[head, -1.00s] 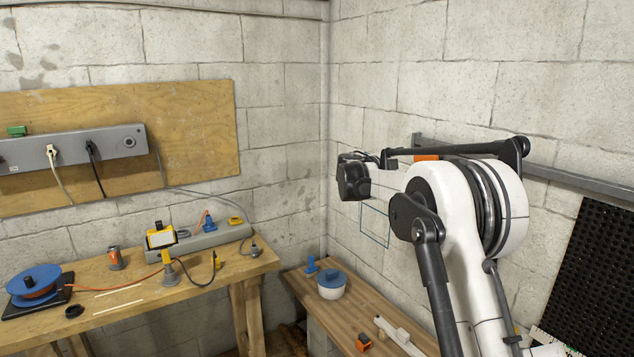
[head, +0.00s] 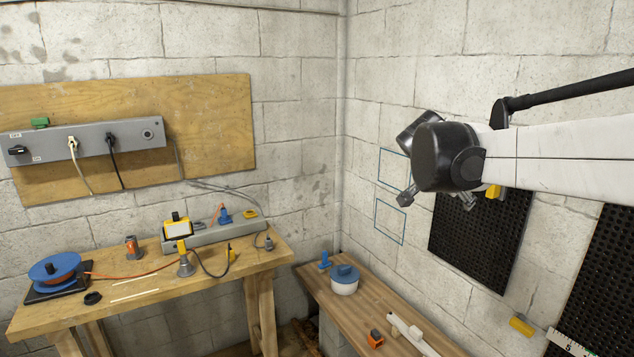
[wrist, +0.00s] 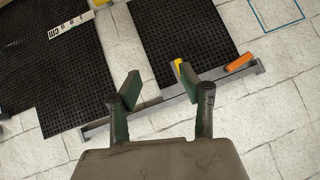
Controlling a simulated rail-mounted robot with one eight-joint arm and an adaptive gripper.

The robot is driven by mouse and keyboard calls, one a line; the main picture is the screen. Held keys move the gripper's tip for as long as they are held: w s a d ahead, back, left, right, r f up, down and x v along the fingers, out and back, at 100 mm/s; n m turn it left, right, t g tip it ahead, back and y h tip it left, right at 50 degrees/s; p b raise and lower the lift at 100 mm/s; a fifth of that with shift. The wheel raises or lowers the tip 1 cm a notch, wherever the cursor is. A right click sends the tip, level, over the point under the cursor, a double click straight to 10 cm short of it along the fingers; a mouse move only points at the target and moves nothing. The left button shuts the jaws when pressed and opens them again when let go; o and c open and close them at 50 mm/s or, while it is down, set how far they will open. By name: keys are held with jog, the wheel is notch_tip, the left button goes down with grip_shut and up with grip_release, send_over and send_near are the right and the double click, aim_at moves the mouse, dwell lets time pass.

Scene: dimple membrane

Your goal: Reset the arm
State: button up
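My arm (head: 560,155) reaches in from the right edge of the head view, its white link roughly level in front of the right wall. My gripper (head: 437,203) hangs at its left end, in front of the wall and a black dimpled panel (head: 470,250). In the wrist view my gripper (wrist: 160,86) has its two dark green finger pads spread wide apart. Nothing is held between them. Behind the fingers, the wrist view shows the panel (wrist: 185,35) and a grey rail (wrist: 150,104) at some distance.
An orange block (wrist: 240,62) and a yellow block (wrist: 178,66) are by the rail. A second black panel (head: 605,275) is at right, near a ruler (head: 578,344). Below are a low bench (head: 340,310) with a blue-lidded pot (head: 344,280) and a cluttered workbench (head: 200,270).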

jog(key=s+a+f+n+y, duration=0.2)
jog(key=s+a+f+n, duration=0.1)
jog(key=s, duration=0.7)
jog(key=s+a+f+n+y, duration=0.3)
jog(key=s+a+f+n, duration=0.1)
jog(key=s+f, duration=0.4)
jog(key=s+a+f+n+y, duration=0.2)
jog(key=s+a+f+n, duration=0.2)
jog(key=s, duration=0.8)
jog(key=shift+s+f+n+b, duration=0.4)
jog(key=shift+f+n, duration=0.25)
jog(key=shift+n, duration=0.35)
